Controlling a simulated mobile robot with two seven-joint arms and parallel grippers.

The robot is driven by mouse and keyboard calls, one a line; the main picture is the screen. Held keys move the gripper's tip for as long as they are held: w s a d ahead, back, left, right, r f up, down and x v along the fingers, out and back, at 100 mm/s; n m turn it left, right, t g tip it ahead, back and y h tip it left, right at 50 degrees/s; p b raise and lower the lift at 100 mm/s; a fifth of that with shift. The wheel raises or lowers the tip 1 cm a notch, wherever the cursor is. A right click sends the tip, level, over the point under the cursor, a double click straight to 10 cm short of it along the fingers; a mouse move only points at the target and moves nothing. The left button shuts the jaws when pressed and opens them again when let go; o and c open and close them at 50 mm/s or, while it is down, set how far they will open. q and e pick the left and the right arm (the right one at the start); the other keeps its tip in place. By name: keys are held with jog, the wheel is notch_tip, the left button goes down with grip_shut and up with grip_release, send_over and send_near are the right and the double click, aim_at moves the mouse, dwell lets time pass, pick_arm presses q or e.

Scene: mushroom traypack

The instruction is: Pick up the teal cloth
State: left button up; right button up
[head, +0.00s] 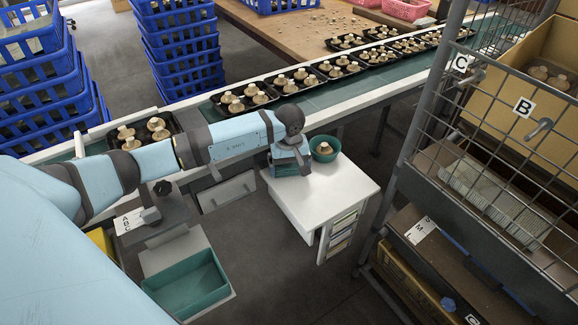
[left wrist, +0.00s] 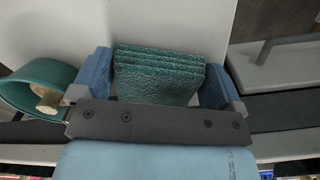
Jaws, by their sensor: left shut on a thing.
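The teal cloth (left wrist: 160,75) is a folded, layered, textured stack in the left wrist view, lying between the two blue fingers of my left gripper (left wrist: 158,82). The fingers are shut on its two sides. In the head view my left gripper (head: 289,160) points down at the left part of the white cabinet top (head: 338,186), and mostly hides the cloth there. I cannot tell whether the cloth touches the top or is slightly above it. My right gripper is not in view.
A green bowl (head: 325,148) with a mushroom stands close right of my left gripper. A conveyor (head: 318,99) with black mushroom trays runs behind. A wire rack (head: 480,130) stands at right. A teal bin (head: 188,288) is at front left. The cabinet top's front is bare.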

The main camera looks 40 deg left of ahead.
aim_at(291, 168)
pick_arm(q)
jog(key=shift+r, duration=0.4)
jog(key=r, duration=0.2)
jog(key=shift+s+d+r, duration=0.1)
jog(key=shift+d+r, duration=0.2)
jog(key=shift+d, duration=0.05)
jog(key=s+d, duration=0.2)
jog(key=d, duration=0.3)
jog(key=s+d+p, duration=0.1)
jog(key=s+d, duration=0.1)
jog(key=d, duration=0.3)
jog(key=s+d, duration=0.2)
jog(key=d, duration=0.4)
jog(key=shift+s, duration=0.35)
